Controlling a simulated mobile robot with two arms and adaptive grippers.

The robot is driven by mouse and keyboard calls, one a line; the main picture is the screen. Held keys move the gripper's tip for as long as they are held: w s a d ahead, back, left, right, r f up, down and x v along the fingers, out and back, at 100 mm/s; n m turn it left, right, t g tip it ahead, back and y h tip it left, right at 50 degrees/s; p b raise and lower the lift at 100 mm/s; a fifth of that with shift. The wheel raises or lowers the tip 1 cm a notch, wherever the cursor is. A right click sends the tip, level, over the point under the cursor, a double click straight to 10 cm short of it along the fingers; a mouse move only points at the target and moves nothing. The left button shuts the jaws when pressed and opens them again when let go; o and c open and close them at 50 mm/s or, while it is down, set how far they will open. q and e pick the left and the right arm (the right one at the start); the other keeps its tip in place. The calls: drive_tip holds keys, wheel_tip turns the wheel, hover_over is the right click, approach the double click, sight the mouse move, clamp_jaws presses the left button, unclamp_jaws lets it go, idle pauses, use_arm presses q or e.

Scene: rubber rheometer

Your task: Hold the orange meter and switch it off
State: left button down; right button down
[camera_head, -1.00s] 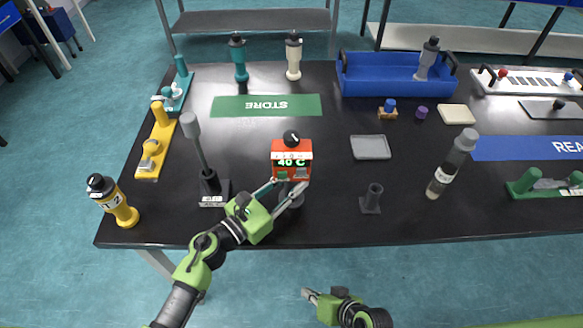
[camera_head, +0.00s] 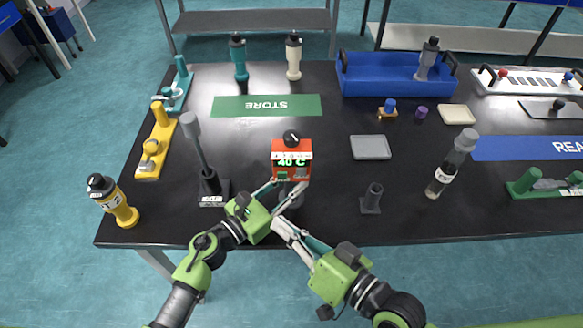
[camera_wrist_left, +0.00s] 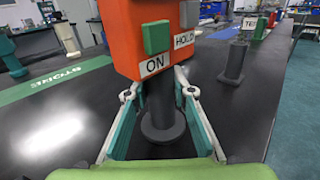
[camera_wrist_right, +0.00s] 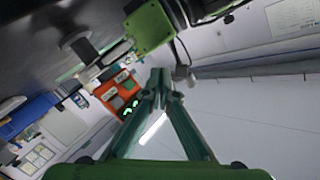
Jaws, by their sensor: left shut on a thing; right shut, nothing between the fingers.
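The orange meter (camera_head: 291,146) stands near the front of the black table in the head view. It has a black knob on top, a lit display reading "40 C" and a dark stem below. In the left wrist view its body (camera_wrist_left: 128,30) shows a green button (camera_wrist_left: 156,40) labelled ON and a grey one labelled HOLD. My left gripper (camera_head: 287,187) is shut on the stem. My right gripper (camera_head: 279,221) is shut and empty at the table's front edge, in front of the meter and beside my left gripper. The right wrist view also shows the meter (camera_wrist_right: 117,93) beyond its fingertips.
A grey-headed post on a black base (camera_head: 213,187) stands left of the meter. A small dark holder (camera_head: 371,198) and a grey tray (camera_head: 371,147) lie to the right, with a grey bottle (camera_head: 452,165) beyond. A green STORE mat (camera_head: 266,105) lies behind.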

drive_tip(key=w, duration=0.8)
drive_tip(key=shift+w, duration=0.3)
drive_tip(key=shift+w+d, duration=0.1)
idle(1.0)
drive_tip(key=shift+w, duration=0.35)
drive_tip(key=shift+w, duration=0.25)
idle(0.5)
drive_tip(key=shift+s, duration=0.75)
drive_tip(key=s, duration=0.6)
idle(0.4)
